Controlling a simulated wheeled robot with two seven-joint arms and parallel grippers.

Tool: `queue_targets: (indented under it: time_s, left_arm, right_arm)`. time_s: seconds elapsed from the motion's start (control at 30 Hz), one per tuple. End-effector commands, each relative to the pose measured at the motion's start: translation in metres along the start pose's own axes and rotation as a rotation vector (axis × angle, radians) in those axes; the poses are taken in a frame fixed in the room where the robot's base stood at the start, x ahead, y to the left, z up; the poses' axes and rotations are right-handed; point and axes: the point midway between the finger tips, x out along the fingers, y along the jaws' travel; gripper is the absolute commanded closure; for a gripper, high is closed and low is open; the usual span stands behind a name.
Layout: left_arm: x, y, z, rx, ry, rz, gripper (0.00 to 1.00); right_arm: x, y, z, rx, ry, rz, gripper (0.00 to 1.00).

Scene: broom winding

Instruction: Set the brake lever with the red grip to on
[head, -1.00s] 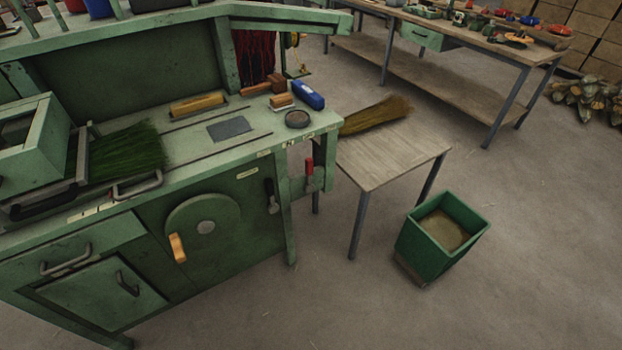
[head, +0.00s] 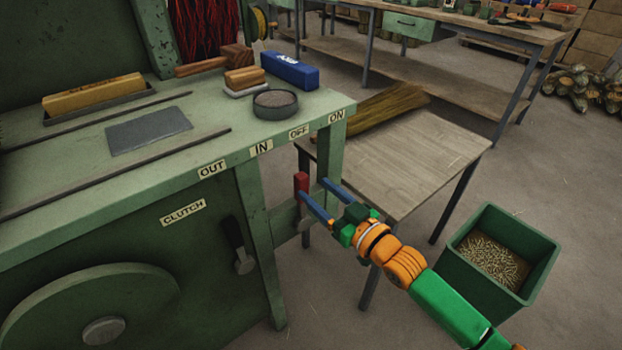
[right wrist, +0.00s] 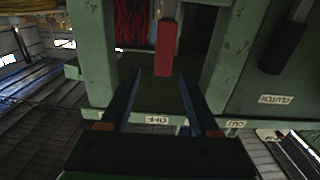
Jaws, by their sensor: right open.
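The brake lever's red grip (head: 301,182) stands upright at the right end of the green bench, below the "OFF" label (head: 299,132). The "ON" label (head: 337,116) is to its right. My right gripper (head: 314,190) is open at the lever, its blue fingers pointing at it. One finger overlaps the grip's lower part in the head view; I cannot tell whether they touch. In the right wrist view, the red grip (right wrist: 165,48) lies ahead, with its end between the open fingertips (right wrist: 160,75). My left gripper is not in view.
A black-gripped clutch lever (head: 237,240) hangs left of the brake lever, past a bench leg. A small wooden table (head: 410,165) with a broom head (head: 375,115) stands close behind my right gripper. A green bin (head: 500,255) stands right of my arm.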

Motion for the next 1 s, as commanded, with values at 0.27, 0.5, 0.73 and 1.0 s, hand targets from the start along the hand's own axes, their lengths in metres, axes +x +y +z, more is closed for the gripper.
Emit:
queue_targets:
  time_s: [0.27,0.5,0.73,1.0]
  left_arm:
    - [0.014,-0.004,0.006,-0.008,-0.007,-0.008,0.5]
    - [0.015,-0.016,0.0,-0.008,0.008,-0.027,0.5]
    - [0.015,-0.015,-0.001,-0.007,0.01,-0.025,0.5]
    - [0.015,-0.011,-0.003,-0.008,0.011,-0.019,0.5]
  right_arm:
    - [0.053,0.0,0.0,-0.002,0.002,0.001,0.38]
    - [0.064,0.001,-0.002,-0.001,-0.002,0.002,0.38]
    - [0.064,0.001,-0.001,-0.001,-0.002,0.002,0.7]
    - [0.064,0.001,-0.001,-0.001,-0.002,0.002,1.0]
